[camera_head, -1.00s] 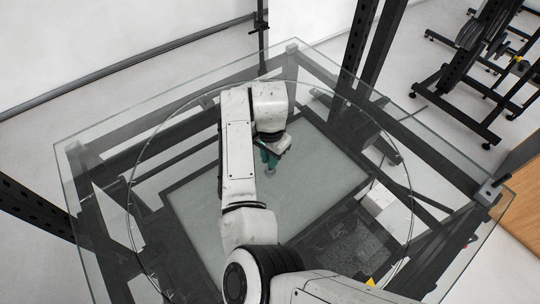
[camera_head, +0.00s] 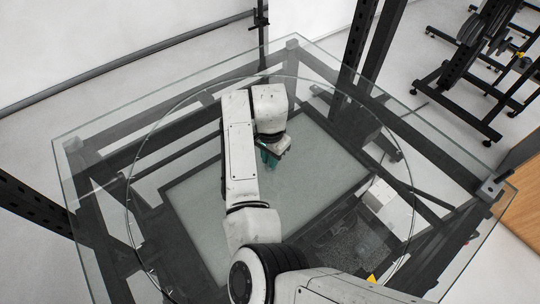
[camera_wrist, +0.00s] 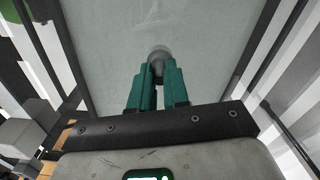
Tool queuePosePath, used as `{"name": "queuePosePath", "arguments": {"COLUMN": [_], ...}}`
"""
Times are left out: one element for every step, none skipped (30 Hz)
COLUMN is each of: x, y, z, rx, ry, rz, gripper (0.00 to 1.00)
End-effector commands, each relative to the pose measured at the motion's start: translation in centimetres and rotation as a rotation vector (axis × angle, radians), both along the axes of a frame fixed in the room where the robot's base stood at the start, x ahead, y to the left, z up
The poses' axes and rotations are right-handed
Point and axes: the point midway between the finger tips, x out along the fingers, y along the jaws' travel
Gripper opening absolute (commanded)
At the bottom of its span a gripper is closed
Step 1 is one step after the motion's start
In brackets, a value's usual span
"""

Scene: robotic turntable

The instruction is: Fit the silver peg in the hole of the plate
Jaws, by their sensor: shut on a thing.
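My gripper (camera_head: 269,157) has teal fingers and hangs from the white arm over the glass table. In the wrist view, my gripper (camera_wrist: 159,75) is shut on the silver peg (camera_wrist: 160,55). The peg's rounded grey end shows between and just beyond the fingertips, and the rest of it is hidden by the fingers. In the head view I cannot make out the peg clearly. I cannot pick out a plate with a hole in either view.
A round glass disc lies on the square glass table (camera_head: 80,160), above a dark frame and a pale grey panel (camera_head: 210,215). A white box (camera_head: 385,205) shows at the right. Dark posts stand behind the table, and a rack (camera_head: 470,70) stands farther back.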

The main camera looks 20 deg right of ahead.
Motion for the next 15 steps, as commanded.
{"name": "queuePosePath", "arguments": {"x": [0.0, 0.0, 0.01, -0.01, 0.0, 0.0, 0.0, 0.0, 0.0, 0.0, 0.0, 0.0, 0.0, 0.0, 0.0], "y": [-0.01, -0.01, -0.02, -0.01, -0.01, -0.01, -0.01, -0.01, -0.01, -0.01, -0.01, -0.01, -0.01, -0.01, -0.01], "z": [-0.17, -0.24, -0.31, -0.36, -0.35, -0.32, -0.32, -0.33, -0.33, -0.33, -0.33, -0.33, -0.33, -0.33, -0.32], "rx": [0.0, 0.0, 0.0, 0.0, 0.0, 0.0, 0.0, 0.0, 0.0, 0.0, 0.0, 0.0, 0.0, 0.0, 0.0], "ry": [0.0, 0.0, 0.0, 0.0, 0.0, -0.001, 0.0, 0.0, 0.0, 0.0, 0.0, 0.0, 0.0, 0.0, 0.0], "rz": [0.0, 0.0, 0.0, 0.0, 0.0, 0.0, 0.0, 0.0, 0.0, 0.0, 0.0, 0.0, 0.0, 0.0, 0.0], "gripper": [0.0, 0.0, 0.0, 0.0, 0.16, 0.2, 0.23, 0.26, 0.3, 0.33, 0.36, 0.39, 0.42, 0.45, 0.45]}}
